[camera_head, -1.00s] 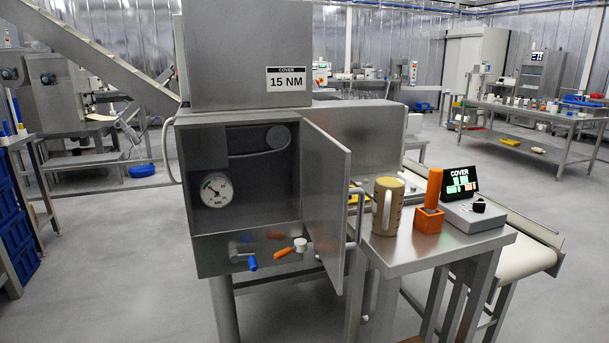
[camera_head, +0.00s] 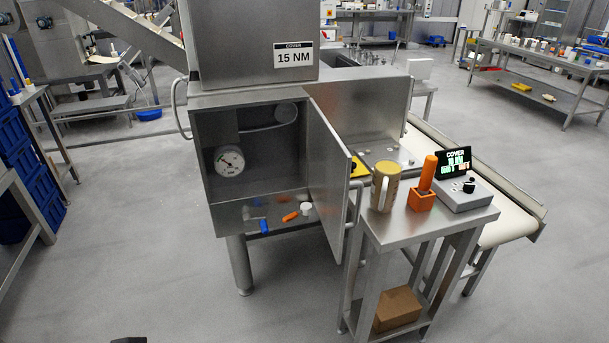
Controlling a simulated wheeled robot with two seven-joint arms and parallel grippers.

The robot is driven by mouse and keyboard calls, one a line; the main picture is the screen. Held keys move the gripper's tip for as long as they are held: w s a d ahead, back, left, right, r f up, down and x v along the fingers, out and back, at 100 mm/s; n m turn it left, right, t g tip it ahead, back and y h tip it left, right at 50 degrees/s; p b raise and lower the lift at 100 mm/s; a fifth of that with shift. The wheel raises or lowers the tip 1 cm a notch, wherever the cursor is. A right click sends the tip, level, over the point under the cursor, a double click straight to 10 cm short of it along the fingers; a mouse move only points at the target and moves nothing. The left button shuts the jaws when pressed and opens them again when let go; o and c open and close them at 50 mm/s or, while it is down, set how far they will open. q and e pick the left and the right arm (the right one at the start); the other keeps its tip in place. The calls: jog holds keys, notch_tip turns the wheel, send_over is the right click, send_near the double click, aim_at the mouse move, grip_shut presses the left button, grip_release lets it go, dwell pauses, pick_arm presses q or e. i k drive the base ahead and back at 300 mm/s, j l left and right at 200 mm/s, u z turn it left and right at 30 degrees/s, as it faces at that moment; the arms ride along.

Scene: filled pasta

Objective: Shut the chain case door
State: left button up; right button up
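The chain case (camera_head: 201,191) is a grey metal box on legs, left of the middle. Its door (camera_head: 327,183) is hinged on the right side and stands wide open, swung out toward me. A handle (camera_head: 354,204) is on the door's outer side. Inside the case are a round dial gauge (camera_head: 229,160) and a partly shaded chain drive (camera_head: 270,128). A small dark shape shows at the bottom left edge, possibly the tip of my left gripper; its fingers cannot be made out. My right gripper is not in view. Nothing touches the door.
Floor in front is clear.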

aim_at(330, 162)
jog(key=i+l+u, duration=0.3)
jog(key=l, duration=0.2)
jog(key=l+u, duration=0.25)
jog(key=l, duration=0.3)
jog(key=i+l+u, duration=0.15)
jog(key=l+u, duration=0.15)
jog(key=l, duration=0.3)
jog(key=l+u, duration=0.25)
jog(key=l, duration=0.3)
